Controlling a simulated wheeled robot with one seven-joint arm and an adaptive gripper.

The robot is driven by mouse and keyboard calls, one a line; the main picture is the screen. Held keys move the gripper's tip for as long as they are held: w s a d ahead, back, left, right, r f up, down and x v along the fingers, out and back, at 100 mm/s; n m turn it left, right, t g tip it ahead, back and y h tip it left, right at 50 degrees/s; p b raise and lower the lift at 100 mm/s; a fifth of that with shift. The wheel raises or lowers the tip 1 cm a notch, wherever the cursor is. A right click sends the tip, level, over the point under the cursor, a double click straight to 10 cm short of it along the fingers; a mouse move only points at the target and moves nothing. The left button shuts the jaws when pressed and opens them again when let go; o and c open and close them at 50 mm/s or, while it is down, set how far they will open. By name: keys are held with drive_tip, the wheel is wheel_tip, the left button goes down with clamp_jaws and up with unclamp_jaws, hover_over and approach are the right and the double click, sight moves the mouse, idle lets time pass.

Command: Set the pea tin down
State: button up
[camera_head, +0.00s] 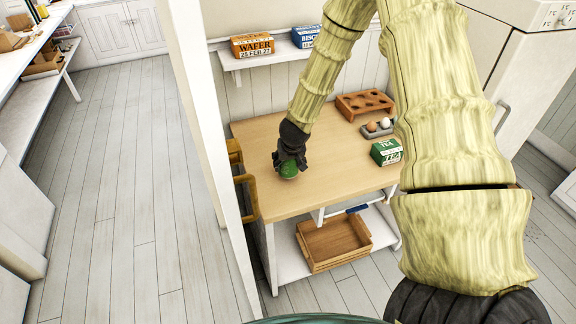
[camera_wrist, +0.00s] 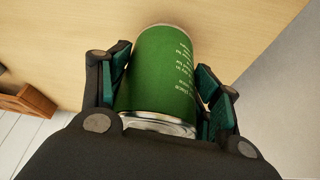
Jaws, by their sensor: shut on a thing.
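The pea tin (camera_wrist: 158,75) is a green can with silver rims and pale lettering. My gripper (camera_wrist: 160,95) is shut on it, with one finger on each side, in the wrist view. In the head view my gripper (camera_head: 288,165) is over the left part of the wooden tabletop (camera_head: 262,128), and the green tin (camera_head: 289,171) shows just below it. I cannot tell whether the tin touches the tabletop.
At the tabletop's right stand a green tea box (camera_head: 386,152), an egg tray (camera_head: 370,133) and a wooden rack with holes (camera_head: 364,105). A shelf above holds a wafer box (camera_head: 252,47) and a biscuit box (camera_head: 304,37). A wooden crate (camera_head: 334,262) sits below. The tabletop's middle is clear.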

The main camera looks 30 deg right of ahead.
drive_tip(key=shift+f, duration=1.05)
drive_tip(key=shift+f, duration=0.1)
drive_tip(key=o, duration=1.8)
drive_tip(key=shift+s+a+r, duration=0.1)
drive_tip(key=shift+s+r, duration=0.1)
drive_tip(key=shift+r, duration=0.5)
drive_tip(key=shift+b+v, duration=0.7)
drive_tip(key=shift+v, duration=4.7)
